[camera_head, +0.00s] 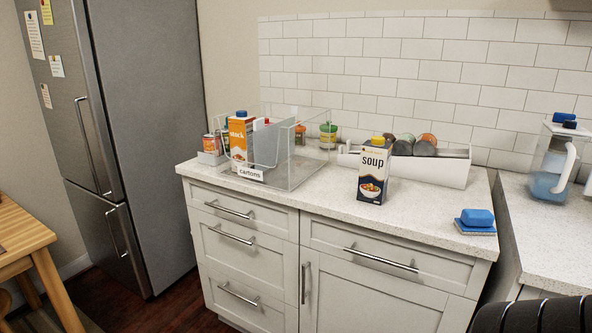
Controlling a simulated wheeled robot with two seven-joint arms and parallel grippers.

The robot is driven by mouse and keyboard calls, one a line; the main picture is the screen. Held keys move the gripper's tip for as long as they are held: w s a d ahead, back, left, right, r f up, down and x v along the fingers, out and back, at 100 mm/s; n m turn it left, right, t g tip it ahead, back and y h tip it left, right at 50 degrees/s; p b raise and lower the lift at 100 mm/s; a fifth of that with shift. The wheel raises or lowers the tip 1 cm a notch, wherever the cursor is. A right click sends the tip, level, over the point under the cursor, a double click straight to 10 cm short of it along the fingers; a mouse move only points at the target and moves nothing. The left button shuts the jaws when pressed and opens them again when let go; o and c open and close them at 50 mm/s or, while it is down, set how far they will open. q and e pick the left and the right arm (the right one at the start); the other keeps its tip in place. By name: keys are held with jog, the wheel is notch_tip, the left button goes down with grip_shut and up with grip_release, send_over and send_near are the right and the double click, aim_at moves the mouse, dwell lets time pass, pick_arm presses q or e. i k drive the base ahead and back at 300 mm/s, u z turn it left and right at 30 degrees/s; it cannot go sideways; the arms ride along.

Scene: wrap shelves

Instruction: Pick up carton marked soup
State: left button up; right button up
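The carton marked soup (373,174) stands upright on the speckled white counter, in front of a white bin. It has a yellow cap, a dark blue and white front and a picture of a bowl. Nothing stands in front of it in the head view. Neither of my grippers shows in this view.
Left of the soup is a clear bin labelled cartons (307,160), holding an orange stock carton (240,140). Behind is a white bin (440,173) with several cans. A blue sponge (477,217) lies right. A pitcher (552,165) stands far right. The front counter is clear.

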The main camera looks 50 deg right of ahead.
aim_at(375, 160)
jog(key=u, duration=0.05)
jog(key=i, duration=1.75)
jog(key=z, duration=1.55)
